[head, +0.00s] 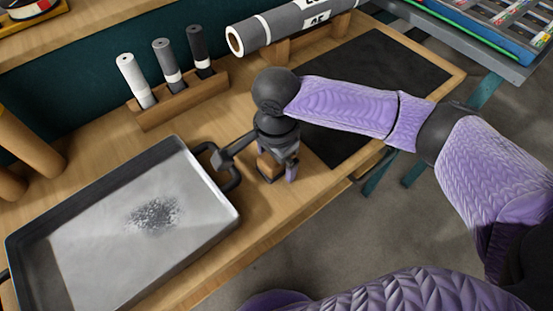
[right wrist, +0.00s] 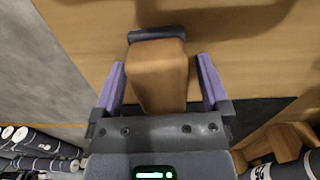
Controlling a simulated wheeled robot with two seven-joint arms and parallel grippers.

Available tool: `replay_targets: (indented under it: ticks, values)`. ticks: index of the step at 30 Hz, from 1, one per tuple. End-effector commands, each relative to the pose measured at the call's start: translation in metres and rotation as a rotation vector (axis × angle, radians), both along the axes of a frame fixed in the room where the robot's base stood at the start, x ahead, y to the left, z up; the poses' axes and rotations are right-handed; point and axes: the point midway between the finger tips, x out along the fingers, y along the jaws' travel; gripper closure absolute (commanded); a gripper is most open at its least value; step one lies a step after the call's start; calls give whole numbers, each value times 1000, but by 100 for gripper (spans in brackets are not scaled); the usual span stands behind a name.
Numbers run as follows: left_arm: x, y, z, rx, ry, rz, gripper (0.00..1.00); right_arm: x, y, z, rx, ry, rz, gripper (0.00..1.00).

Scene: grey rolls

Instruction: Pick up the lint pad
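The lint pad looks like a small wooden block (head: 268,166) with a dark strip along one end. It stands on the wooden table beside the tray handle. In the right wrist view the block (right wrist: 160,75) lies between the two purple fingers, with a gap visible on each side. My right gripper (right wrist: 161,68) is open around it, pointing down at the table. In the head view my right gripper (head: 277,168) partly hides the block. My left gripper is in neither view.
A grey tray (head: 192,232) with dark lint on its pale bed lies at the left; its black handle (head: 232,182) is close to my gripper. A wooden rack (head: 182,103) holds small rolls behind. A large grey roll (head: 285,22) lies at the back. A dark mat (head: 385,75) covers the right side.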

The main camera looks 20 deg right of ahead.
Motion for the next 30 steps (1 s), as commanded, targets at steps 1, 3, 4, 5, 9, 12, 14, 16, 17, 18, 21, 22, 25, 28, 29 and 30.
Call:
replay_targets:
  ticks: [1, 3, 4, 5, 9, 12, 14, 16, 17, 18, 21, 22, 25, 28, 29, 30]
  values:
    - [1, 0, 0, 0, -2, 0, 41, 0, 0, 0, 0, 0, 0, 17]
    - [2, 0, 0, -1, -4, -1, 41, 0, 0, 1, 0, 0, 0, 32]
    - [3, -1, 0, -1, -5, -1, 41, 0, 0, 1, 0, 0, 0, 38]
    - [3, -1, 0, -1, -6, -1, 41, 0, 0, 1, 0, 0, 0, 44]
    - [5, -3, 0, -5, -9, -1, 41, 0, 0, 0, 0, 0, 0, 74]
    - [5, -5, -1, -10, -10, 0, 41, 0, 0, 0, 0, 0, 0, 94]
    - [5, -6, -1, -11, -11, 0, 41, 0, 0, 1, 0, -1, 0, 94]
    - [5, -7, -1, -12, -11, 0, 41, 0, 0, 1, 0, -1, 0, 95]
    - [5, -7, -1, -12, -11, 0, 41, 0, 0, 1, 0, -1, 0, 95]
    - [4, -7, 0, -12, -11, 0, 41, 0, 0, 2, 0, -1, 0, 95]
    - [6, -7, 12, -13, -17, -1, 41, 0, 1, 20, 3, -4, 1, 95]
    - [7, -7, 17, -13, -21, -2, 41, 0, 1, 29, 2, -5, 1, 95]
    - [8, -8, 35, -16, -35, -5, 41, 0, 1, 60, 3, -6, 1, 95]
    - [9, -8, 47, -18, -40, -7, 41, 0, 1, 84, 3, -4, 1, 95]
    - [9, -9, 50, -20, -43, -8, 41, 0, 0, 89, 2, -4, 1, 95]
    - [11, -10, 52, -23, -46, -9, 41, 0, 1, 94, 3, -3, 1, 95]
